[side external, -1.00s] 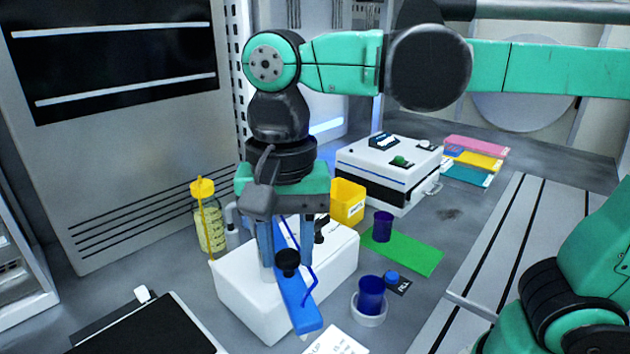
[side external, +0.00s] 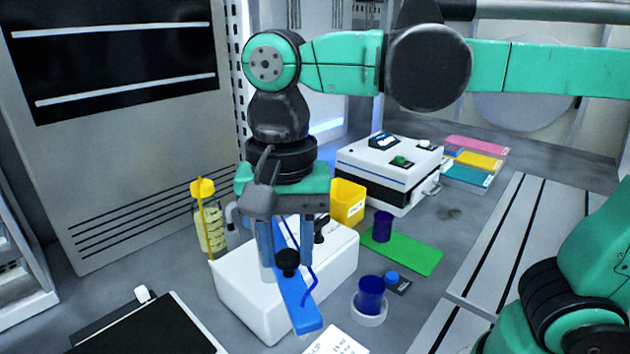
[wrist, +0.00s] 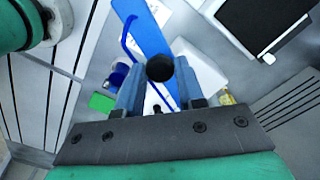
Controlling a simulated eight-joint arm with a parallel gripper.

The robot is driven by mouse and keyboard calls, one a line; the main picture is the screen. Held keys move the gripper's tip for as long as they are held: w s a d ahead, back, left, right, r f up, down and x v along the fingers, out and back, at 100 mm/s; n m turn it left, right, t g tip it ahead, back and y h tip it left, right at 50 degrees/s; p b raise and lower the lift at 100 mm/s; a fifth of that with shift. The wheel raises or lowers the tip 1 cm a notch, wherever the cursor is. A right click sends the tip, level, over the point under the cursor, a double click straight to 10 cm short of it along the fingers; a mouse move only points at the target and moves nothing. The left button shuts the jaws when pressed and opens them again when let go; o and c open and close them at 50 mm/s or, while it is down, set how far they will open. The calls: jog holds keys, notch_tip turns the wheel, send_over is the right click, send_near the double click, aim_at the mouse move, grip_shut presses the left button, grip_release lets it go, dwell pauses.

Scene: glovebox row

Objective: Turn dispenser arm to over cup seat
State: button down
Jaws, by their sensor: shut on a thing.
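The dispenser is a white block (side external: 335,262) with a long blue dispenser arm (side external: 298,307) across its top. The arm's free end overhangs the block's front edge. A black knob (side external: 287,262) stands on the arm. My gripper (side external: 275,272) points down and is shut on the dispenser arm by the knob. In the wrist view the fingers (wrist: 158,85) flank the knob (wrist: 160,68), and the blue arm (wrist: 148,35) extends beyond them. The cup seat, a white ring (side external: 369,318), holds a dark blue cup (side external: 371,292), to the right of the arm's free end and apart from it.
A second blue cup (side external: 383,226) stands on a green mat (side external: 415,253). A blue-capped item (side external: 392,277) lies near the seat. A yellow bin (side external: 347,202), a yellow-capped bottle (side external: 209,228) and a white device (side external: 385,172) stand around the block. A paper note (side external: 337,341) lies in front.

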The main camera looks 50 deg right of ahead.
jog(key=shift+d, duration=0.1)
dwell(0.3)
jog(key=w+d+n, duration=0.1)
jog(key=d+n, duration=1.1)
jog(key=n, duration=0.2)
jog(key=shift+w+d, duration=0.3)
jog(key=shift+w, duration=0.1)
jog(key=shift+w+d, duration=0.1)
dwell(0.4)
jog(key=c, duration=0.5)
grip_release()
jog(key=shift+c, duration=0.2)
notch_tip(320, 180, up, 6)
jog(key=shift+f, duration=0.2)
